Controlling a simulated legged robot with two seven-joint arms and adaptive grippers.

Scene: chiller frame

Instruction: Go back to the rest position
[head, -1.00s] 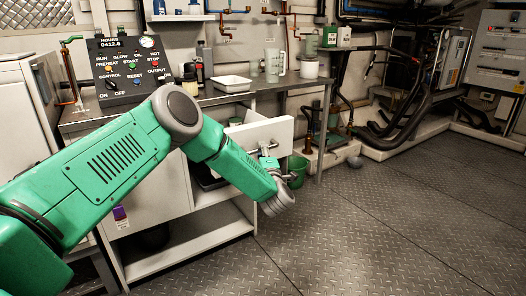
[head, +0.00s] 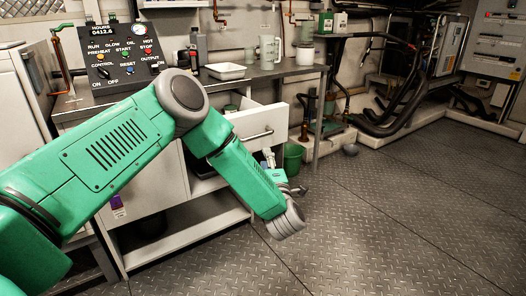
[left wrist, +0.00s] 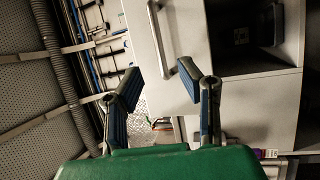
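My left arm reaches in from the left in the head view, and my left gripper (head: 288,180) hangs below and in front of the pulled-out white drawer (head: 262,121). The wrist partly hides the gripper there. In the left wrist view the two fingers of my left gripper (left wrist: 158,88) stand wide apart with nothing between them. The drawer handle (head: 258,134) is clear of the fingers. The drawer front (left wrist: 185,25) and its handle (left wrist: 160,42) show beyond the fingertips in the left wrist view. My right gripper is not in view.
The metal counter (head: 225,86) holds a control box (head: 124,58), a white tray (head: 226,71) and a clear jug (head: 268,50). A green bucket (head: 293,158) stands on the floor behind my gripper. The floor (head: 400,215) to the right is open.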

